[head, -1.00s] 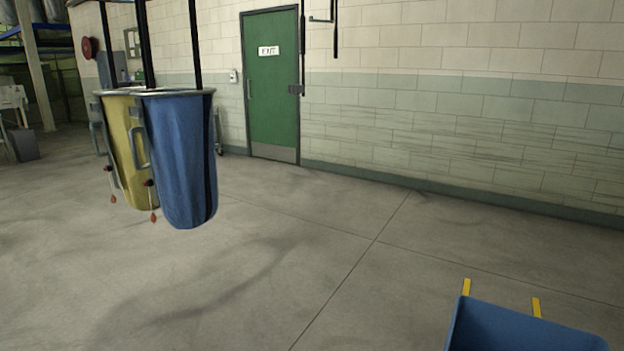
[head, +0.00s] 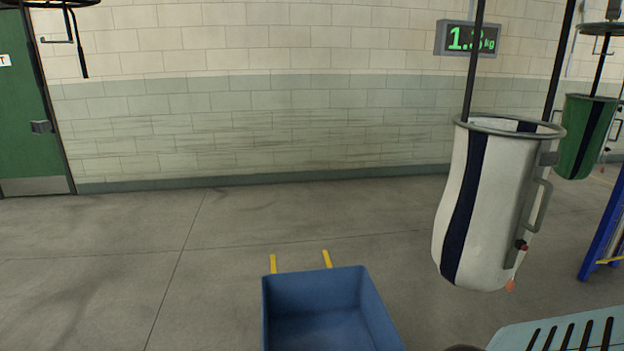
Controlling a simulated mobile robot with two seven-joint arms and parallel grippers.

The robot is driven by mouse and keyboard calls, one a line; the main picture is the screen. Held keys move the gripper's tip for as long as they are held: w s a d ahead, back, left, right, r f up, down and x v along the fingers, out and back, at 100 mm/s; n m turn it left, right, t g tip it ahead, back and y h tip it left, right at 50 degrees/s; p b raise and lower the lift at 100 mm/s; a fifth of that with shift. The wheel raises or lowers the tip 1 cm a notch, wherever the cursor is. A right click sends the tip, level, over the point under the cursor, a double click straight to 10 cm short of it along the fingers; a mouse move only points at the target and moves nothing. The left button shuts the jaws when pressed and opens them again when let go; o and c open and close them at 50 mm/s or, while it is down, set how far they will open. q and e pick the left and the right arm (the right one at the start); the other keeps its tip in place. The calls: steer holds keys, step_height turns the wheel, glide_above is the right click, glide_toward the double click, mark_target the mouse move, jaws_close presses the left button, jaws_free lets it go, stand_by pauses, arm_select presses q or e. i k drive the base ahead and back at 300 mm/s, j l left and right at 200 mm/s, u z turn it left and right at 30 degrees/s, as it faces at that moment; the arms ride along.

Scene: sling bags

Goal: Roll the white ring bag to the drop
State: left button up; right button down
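The white ring bag (head: 490,205) hangs at the right of the head view from dark straps on a grey metal ring (head: 510,127). It has a dark blue vertical stripe. A grey handle (head: 538,207) and a small red-tipped toggle (head: 521,245) are on its right side. It hangs clear of the floor. Neither of my grippers shows in this view.
A blue open bin (head: 325,305) stands low in the middle, with two yellow floor marks behind it. A green striped bag (head: 583,138) hangs farther right. A wall display (head: 468,39) reads about 1.3 kg. A blue frame (head: 607,235) stands at right. Floor at left is clear.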

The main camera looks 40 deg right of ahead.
mark_target(489, 207)
steer(key=z, duration=2.55)
steer(key=i+u, duration=0.1)
steer(key=i, duration=0.95)
steer(key=i+u, duration=0.15)
steer(key=i, duration=0.85)
